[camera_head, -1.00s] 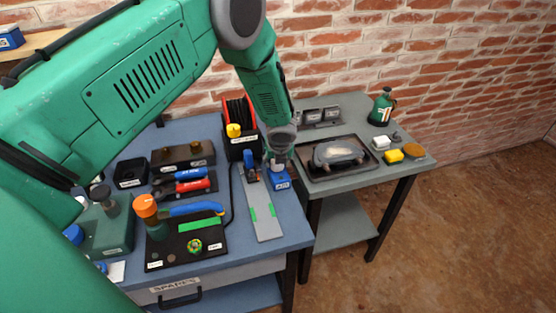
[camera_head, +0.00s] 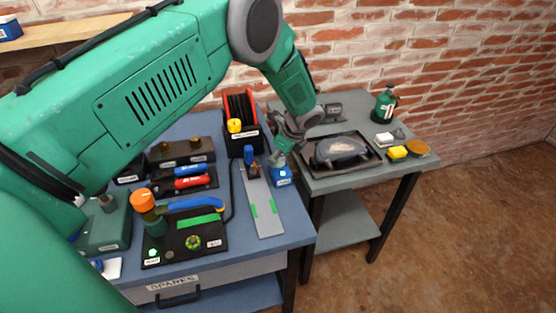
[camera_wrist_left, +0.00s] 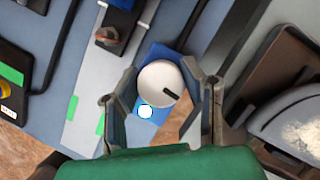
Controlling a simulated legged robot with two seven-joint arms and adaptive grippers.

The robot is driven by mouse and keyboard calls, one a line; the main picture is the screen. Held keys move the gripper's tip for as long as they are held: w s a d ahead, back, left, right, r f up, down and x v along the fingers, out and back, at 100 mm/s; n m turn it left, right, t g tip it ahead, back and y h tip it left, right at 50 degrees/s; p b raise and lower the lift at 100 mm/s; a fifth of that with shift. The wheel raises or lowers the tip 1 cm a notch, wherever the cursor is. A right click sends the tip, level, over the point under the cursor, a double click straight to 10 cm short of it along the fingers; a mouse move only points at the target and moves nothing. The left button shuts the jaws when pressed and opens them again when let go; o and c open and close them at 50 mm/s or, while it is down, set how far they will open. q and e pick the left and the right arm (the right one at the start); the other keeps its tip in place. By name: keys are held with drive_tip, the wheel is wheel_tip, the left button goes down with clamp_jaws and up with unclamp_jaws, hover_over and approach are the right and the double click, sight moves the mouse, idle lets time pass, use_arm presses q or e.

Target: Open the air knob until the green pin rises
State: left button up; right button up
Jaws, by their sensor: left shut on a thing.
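The air knob (camera_wrist_left: 160,83) is a round pale knob with a dark mark near its edge, on a small blue block (camera_wrist_left: 157,58). The block also shows in the head view (camera_head: 281,177), with a white label, at the right edge of the blue bench. My left gripper (camera_wrist_left: 160,78) is shut on the knob, one finger on each side; in the head view the gripper (camera_head: 281,159) is just above the block. A small white round spot shows beside the knob in the wrist view. I cannot make out a green pin. My right gripper is not in view.
A grey metal strip (camera_head: 262,208) with green patches lies left of the block. A cable reel (camera_head: 241,110) stands behind. An orange-capped bottle (camera_head: 152,217) stands at left.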

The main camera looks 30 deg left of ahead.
use_arm(q)
drive_tip(key=shift+s+d+f+n, duration=0.15)
drive_tip(key=shift+d+f+n, duration=0.15)
drive_tip(key=shift+n, duration=0.1)
drive_tip(key=o, duration=1)
drive_tip(key=shift+o, duration=0.7)
drive_tip(key=shift+w+r, duration=0.1)
drive_tip(key=shift+w, duration=0.1)
drive_tip(key=shift+r, duration=0.2)
drive_tip(key=v, duration=1.1)
drive_tip(key=shift+w+d+r+g, duration=0.2)
drive_tip(key=shift+w+d+g, duration=0.05)
drive_tip(key=shift+w+g, duration=0.05)
